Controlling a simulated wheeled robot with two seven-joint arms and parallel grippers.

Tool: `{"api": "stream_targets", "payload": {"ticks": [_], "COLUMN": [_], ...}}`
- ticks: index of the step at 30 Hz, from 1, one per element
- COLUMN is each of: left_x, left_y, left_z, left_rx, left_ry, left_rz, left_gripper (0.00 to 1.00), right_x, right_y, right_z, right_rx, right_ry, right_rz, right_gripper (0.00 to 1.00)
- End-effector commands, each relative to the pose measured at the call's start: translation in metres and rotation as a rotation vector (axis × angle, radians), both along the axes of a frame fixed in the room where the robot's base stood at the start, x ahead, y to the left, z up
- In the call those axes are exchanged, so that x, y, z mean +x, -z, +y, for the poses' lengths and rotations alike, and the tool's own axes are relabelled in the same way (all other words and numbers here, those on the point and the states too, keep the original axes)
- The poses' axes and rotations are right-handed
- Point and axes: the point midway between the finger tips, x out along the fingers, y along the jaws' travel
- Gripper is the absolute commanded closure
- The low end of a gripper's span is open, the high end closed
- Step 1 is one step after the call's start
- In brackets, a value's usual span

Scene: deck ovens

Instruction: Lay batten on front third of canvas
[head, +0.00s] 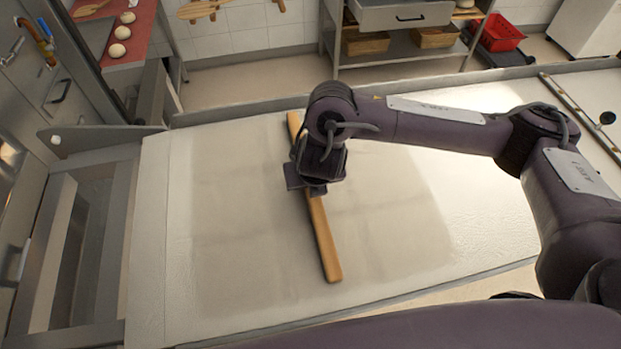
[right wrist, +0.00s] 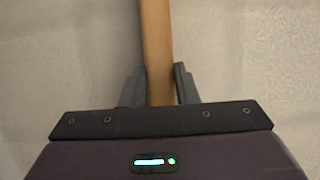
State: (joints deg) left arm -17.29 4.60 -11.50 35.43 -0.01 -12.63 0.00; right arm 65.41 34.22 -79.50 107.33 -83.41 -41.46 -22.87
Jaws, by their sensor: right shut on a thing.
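The wooden batten (head: 322,236) is a long straight bar lying across the pale canvas (head: 240,230), running from the back edge toward the front. My right gripper (head: 312,188) is over its middle and shut on it. In the right wrist view the batten (right wrist: 156,50) passes between the two fingers of my right gripper (right wrist: 158,86). The batten looks level with and very close to the canvas; whether it touches cannot be told. Part of the batten is hidden under the gripper. My left gripper is not in view.
A grey metal frame (head: 50,250) and oven front stand at the left. A red board (head: 125,40) with dough balls is at the upper left. A shelf table (head: 400,50) and red crate (head: 497,32) stand behind. The canvas around the batten is clear.

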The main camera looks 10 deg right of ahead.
Motion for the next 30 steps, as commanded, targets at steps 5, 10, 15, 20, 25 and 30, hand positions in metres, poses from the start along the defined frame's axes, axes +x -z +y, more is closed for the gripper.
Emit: {"api": "stream_targets", "payload": {"ticks": [5, 10, 15, 20, 25, 30], "left_x": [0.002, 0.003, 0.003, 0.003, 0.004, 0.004], "left_y": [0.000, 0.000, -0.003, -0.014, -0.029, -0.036], "left_z": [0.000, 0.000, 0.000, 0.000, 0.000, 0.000], "left_rx": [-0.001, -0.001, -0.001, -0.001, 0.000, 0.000], "left_ry": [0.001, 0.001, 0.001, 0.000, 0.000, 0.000], "left_rz": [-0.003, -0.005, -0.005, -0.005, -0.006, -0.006], "left_gripper": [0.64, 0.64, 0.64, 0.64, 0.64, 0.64], "right_x": [0.000, 0.000, 0.000, -0.005, -0.018, -0.030], "right_y": [0.001, 0.001, -0.003, -0.023, -0.055, -0.082], "right_z": [0.000, 0.000, 0.000, 0.001, 0.001, 0.001], "right_rx": [0.000, 0.000, 0.000, 0.000, 0.000, -0.001], "right_ry": [0.000, 0.000, 0.000, -0.005, -0.006, -0.005], "right_rz": [0.000, 0.001, 0.000, -0.006, -0.007, -0.007], "right_gripper": [0.52, 0.51, 0.51, 0.51, 0.51, 0.51]}}
